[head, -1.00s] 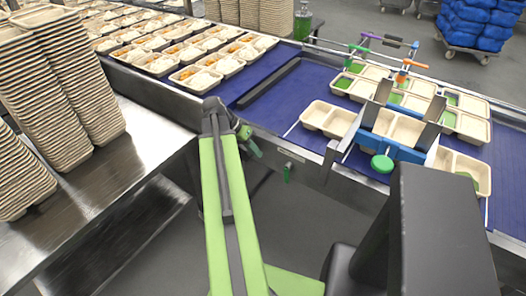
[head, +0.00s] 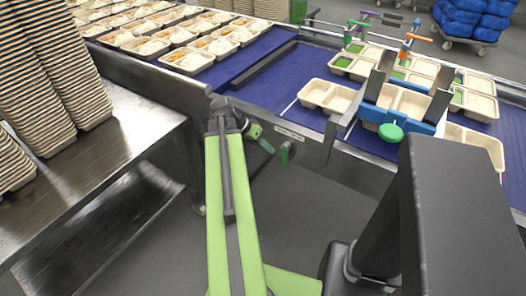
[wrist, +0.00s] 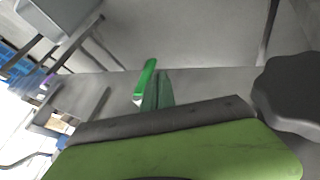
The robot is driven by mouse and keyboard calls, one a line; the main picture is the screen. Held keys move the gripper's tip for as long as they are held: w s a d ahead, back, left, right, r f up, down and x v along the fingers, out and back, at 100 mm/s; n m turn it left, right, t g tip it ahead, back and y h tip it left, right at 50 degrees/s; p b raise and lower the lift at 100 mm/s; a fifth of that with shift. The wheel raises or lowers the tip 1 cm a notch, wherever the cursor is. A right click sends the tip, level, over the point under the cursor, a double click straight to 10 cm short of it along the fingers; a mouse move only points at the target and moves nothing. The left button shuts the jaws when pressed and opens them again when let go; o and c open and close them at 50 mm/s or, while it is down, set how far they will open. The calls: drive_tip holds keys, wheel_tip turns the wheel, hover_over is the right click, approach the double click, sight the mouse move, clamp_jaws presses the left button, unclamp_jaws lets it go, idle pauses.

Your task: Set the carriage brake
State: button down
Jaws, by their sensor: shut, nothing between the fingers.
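A green lever (head: 285,152) hangs on the metal side of the conveyor in the head view. It also shows as a bright green handle (wrist: 146,78) in the wrist view. The blue carriage (head: 372,112) with upright grey plates and a round green knob (head: 390,132) straddles the belt, to the right of the lever. My gripper (head: 267,146) is shut and empty, just left of the lever. In the wrist view its dark green fingertips (wrist: 158,88) lie beside the handle. I cannot tell whether they touch it.
Beige trays fill the blue belt (head: 262,55) on both sides of a dark bar (head: 263,65). A steel table (head: 105,150) with tall tray stacks (head: 50,70) stands at the left. A trolley of blue sacks (head: 478,20) is far back right. Grey floor is open below.

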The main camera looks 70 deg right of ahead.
sight(286, 154)
drive_tip(key=b+x, duration=0.2)
drive_tip(key=x, duration=0.2)
drive_tip(key=shift+s+d+f, duration=0.1)
drive_tip(key=shift+s+f, duration=0.1)
drive_tip(key=shift+f, duration=0.15)
drive_tip(key=shift+b, duration=0.3)
